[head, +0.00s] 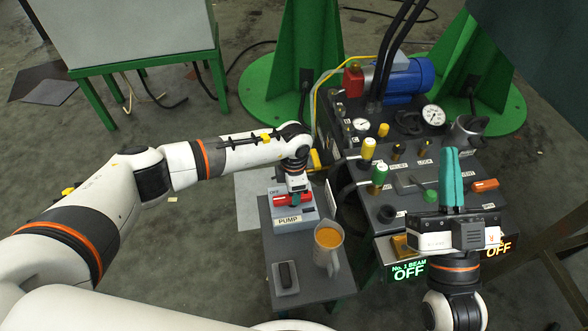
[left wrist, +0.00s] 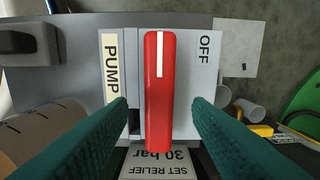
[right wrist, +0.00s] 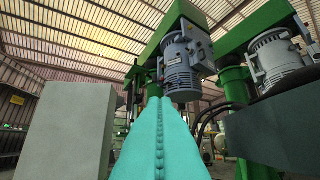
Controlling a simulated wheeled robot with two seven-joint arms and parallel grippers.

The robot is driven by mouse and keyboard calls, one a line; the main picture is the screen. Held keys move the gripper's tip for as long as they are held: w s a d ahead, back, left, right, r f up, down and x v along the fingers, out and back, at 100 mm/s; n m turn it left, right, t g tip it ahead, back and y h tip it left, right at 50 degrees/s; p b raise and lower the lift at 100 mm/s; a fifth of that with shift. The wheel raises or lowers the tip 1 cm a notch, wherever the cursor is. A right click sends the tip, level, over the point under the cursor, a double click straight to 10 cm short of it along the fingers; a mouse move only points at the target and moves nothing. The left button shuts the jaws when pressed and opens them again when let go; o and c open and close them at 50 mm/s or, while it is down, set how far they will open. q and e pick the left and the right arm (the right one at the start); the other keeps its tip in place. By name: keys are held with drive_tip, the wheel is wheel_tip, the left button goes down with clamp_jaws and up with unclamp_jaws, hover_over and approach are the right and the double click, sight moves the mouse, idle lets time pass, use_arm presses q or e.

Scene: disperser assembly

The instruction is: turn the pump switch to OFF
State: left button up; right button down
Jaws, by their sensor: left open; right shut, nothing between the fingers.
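The pump switch is a red bar handle (left wrist: 158,95) on a grey box. In the left wrist view it stands upright, parallel to the PUMP label (left wrist: 110,68), with its white stripe at the top end. The OFF label (left wrist: 205,47) is right of that end. In the head view the red handle (head: 306,196) is partly hidden by my left gripper (head: 295,200). My left gripper is open above the switch, its teal fingers (left wrist: 159,108) on either side of the handle with visible gaps. My right gripper (head: 451,152) is shut and empty, raised over the control panel; its fingers (right wrist: 153,100) meet.
A mug of orange liquid (head: 328,250) and a black rocker switch (head: 287,275) are on the grey bench (head: 325,287) near the switch. The control panel (head: 400,205) with knobs, gauges and lit OFF signs (head: 408,271) stands to the right.

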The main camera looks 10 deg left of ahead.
use_arm(q)
wheel_tip(320, 180, up, 9)
drive_tip(key=p, duration=0.2)
drive_tip(key=shift+r, duration=0.2)
use_arm(e)
wheel_tip(320, 180, down, 10)
drive_tip(key=w+g+h, duration=0.2)
drive_tip(key=g, duration=0.5)
drive_tip(key=shift+w+d+r+h, duration=0.25)
drive_tip(key=shift+w+d+h, duration=0.05)
drive_tip(key=shift+d, duration=0.15)
